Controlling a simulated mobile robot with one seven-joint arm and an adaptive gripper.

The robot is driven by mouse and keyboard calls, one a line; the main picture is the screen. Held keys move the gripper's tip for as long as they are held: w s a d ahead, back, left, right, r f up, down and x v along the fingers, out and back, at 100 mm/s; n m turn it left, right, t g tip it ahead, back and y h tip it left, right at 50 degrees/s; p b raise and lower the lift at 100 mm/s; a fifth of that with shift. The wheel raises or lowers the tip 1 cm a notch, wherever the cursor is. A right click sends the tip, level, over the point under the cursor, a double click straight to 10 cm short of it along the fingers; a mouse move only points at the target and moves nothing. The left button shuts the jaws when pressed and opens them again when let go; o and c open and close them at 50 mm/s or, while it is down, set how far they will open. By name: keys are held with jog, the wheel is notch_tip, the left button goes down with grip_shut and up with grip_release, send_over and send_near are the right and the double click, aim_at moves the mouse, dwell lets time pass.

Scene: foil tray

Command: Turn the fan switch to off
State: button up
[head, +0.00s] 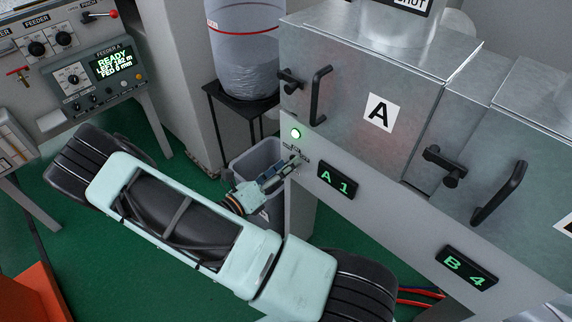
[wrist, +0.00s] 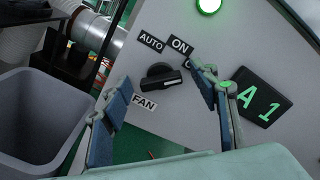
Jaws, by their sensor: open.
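The fan switch is a black rotary knob (wrist: 160,77) on a pale panel in the wrist view. The AUTO label (wrist: 150,41) and ON label (wrist: 180,46) are above it, and the FAN label (wrist: 144,102) is below left. Another label, starting with O, is mostly hidden behind my right finger. The knob's white mark lies toward the right; I cannot tell exactly which label it lines up with. My gripper (wrist: 162,84) is open, with one finger on each side of the knob, seemingly apart from it. In the head view my gripper (head: 280,174) is by the panel's left edge.
A lit green lamp (head: 295,134) and the A1 display (head: 337,184) are close to the switch. A grey bin (head: 252,162) stands beside the panel. Cabinet A (head: 350,100), with a protruding black handle (head: 319,96), is above.

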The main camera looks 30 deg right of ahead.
jog(key=v, duration=1.1)
jog(key=shift+a, duration=0.25)
